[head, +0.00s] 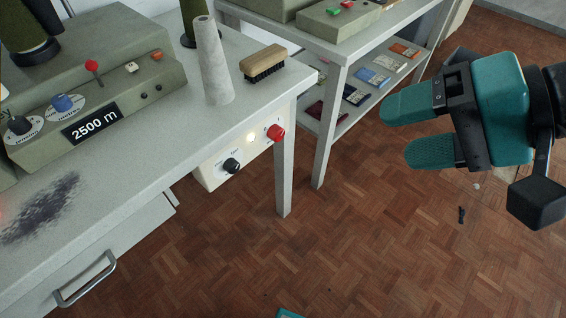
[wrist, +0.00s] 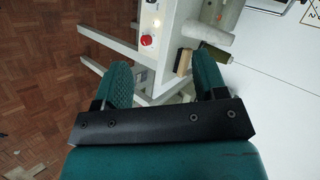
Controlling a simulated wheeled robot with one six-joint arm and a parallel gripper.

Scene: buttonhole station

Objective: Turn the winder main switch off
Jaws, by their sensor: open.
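A pale control box (head: 208,174) hangs under the front edge of the winder table. It carries a red knob (head: 275,132), a black knob (head: 231,165) and a small glowing lamp (head: 251,138) between them. Its small lettering is too small to read, so I cannot tell for sure which knob is the main switch. My gripper (head: 402,130) is open and empty, to the right of the box and apart from it. In the wrist view the red knob (wrist: 147,40) shows beyond the fingers, left of centre.
On the table (head: 150,178) stand a grey cone (head: 214,70), a brush (head: 262,63) and a console (head: 120,95) reading "2500 m". A table leg (head: 284,170) stands beside the box. A shelved bench (head: 333,110) is behind. The parquet floor (head: 370,240) in front is mostly clear.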

